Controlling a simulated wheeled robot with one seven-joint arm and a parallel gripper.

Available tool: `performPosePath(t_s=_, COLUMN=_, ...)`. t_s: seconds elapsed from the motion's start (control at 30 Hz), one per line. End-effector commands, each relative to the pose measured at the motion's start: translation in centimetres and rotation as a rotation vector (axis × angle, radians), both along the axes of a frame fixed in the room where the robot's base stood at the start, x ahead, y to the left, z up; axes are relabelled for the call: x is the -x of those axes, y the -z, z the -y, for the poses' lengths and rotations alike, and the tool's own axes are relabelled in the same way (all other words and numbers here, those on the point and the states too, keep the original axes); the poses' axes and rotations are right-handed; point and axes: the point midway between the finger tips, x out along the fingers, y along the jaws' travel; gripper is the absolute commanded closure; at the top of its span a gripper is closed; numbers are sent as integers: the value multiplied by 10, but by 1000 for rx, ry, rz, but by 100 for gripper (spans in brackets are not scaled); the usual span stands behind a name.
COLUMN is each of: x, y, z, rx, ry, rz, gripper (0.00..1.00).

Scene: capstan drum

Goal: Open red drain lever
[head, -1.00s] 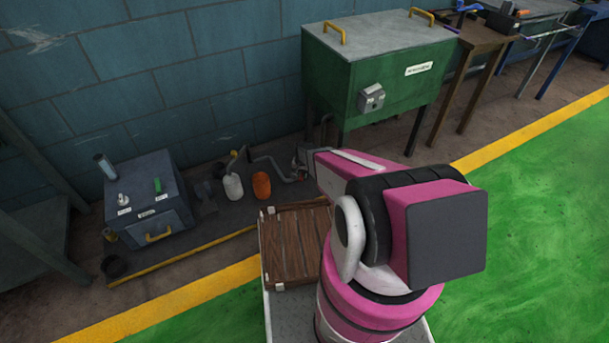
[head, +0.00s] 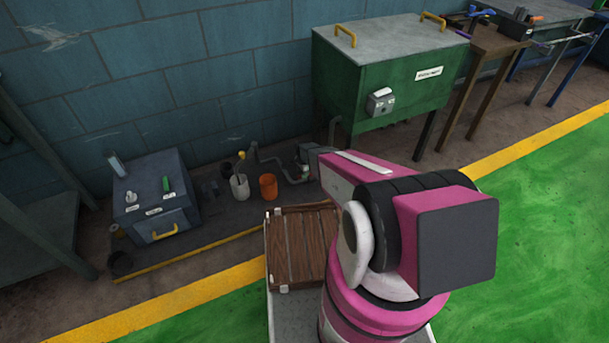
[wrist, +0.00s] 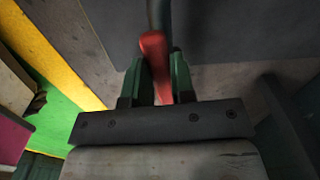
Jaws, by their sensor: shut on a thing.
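The red lever (wrist: 154,58) stands upright in the middle of the wrist view, with a dark grey pipe behind its upper end. My gripper (wrist: 160,70) has green fingers on both sides of the lever and is shut on it. The lever's lower end runs down between the fingers toward the palm. In the head view my pink and black arm reaches toward the foot of the green cabinet (head: 385,85), and the lever cannot be made out there.
White (head: 240,188) and orange (head: 268,187) containers stand by a bent pipe (head: 265,160). A small grey box (head: 157,195) with a yellow handle is at left. Green floor at right is clear.

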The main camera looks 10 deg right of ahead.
Motion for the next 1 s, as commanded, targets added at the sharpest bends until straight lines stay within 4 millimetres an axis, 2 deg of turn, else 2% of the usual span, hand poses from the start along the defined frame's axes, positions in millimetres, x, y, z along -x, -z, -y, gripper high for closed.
performPosePath(t_s=0.23, x=-4, y=-1, z=-1, rx=0, ry=68, rz=2, gripper=100)
performPosePath(t_s=0.73, x=-5, y=-1, z=-1, rx=-1, ry=88, rz=4, gripper=100)
performPosePath(t_s=0.77, x=-5, y=-1, z=-1, rx=-1, ry=88, rz=4, gripper=67)
performPosePath(t_s=0.8, x=-5, y=-1, z=-1, rx=-1, ry=88, rz=4, gripper=54)
performPosePath(t_s=0.83, x=-5, y=-1, z=-1, rx=-1, ry=87, rz=4, gripper=51)
performPosePath(t_s=1.0, x=-4, y=0, z=-1, rx=-1, ry=84, rz=2, gripper=51)
